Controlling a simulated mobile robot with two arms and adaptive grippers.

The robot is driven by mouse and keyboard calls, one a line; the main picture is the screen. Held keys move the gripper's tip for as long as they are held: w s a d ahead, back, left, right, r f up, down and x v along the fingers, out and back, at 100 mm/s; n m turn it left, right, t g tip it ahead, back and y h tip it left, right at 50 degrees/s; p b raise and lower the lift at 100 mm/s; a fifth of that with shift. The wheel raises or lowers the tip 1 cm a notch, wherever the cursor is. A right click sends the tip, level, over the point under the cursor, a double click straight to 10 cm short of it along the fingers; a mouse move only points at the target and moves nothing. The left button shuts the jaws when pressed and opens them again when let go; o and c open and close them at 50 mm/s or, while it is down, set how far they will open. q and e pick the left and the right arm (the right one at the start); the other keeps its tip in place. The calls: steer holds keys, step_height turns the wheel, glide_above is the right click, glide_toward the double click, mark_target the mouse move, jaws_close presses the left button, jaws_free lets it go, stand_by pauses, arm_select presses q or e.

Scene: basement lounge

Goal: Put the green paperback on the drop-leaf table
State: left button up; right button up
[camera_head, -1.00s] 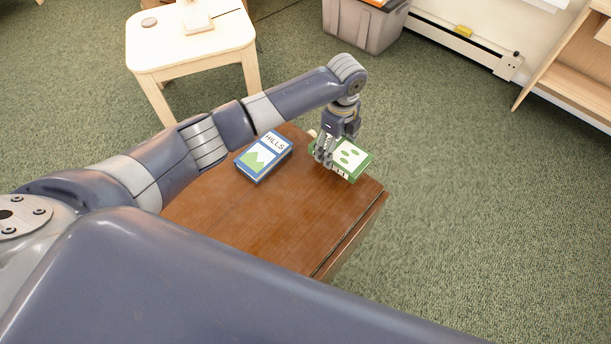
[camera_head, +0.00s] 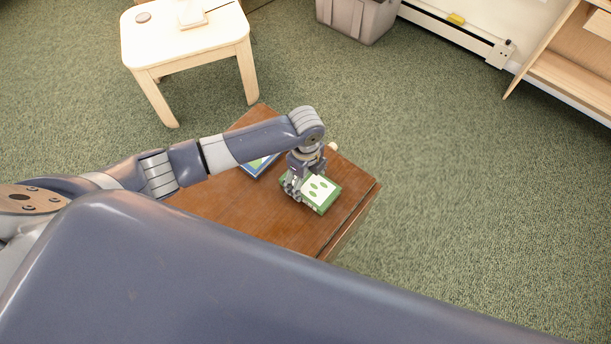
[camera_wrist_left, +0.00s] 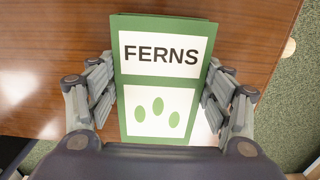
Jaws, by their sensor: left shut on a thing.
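The green paperback (camera_head: 320,188), with a white panel and green leaf shapes, is over the right part of the brown wooden table (camera_head: 290,225), which looks like the drop-leaf table. In the left wrist view the paperback (camera_wrist_left: 158,85) lies cover up and reads FERNS. My left gripper (camera_head: 293,190) is shut on it; in the left wrist view the fingers (camera_wrist_left: 160,105) stand along its two long sides. I cannot tell whether the book touches the tabletop. My right gripper is not in view.
A blue book (camera_head: 257,166) lies on the brown table, mostly hidden behind my left arm. A small cream object (camera_head: 332,146) is at the table's far edge. A pale wooden table (camera_head: 190,48), a grey bin (camera_head: 357,18) and a shelf (camera_head: 565,65) stand beyond. Carpet between them is clear.

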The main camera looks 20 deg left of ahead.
mark_target(306, 180)
arm_select(q)
steer(key=o, duration=1.2)
steer(key=shift+f, duration=0.1)
steer(key=shift+c, duration=0.2)
step_height(306, 180, up, 12)
steer(key=shift+b, duration=0.4)
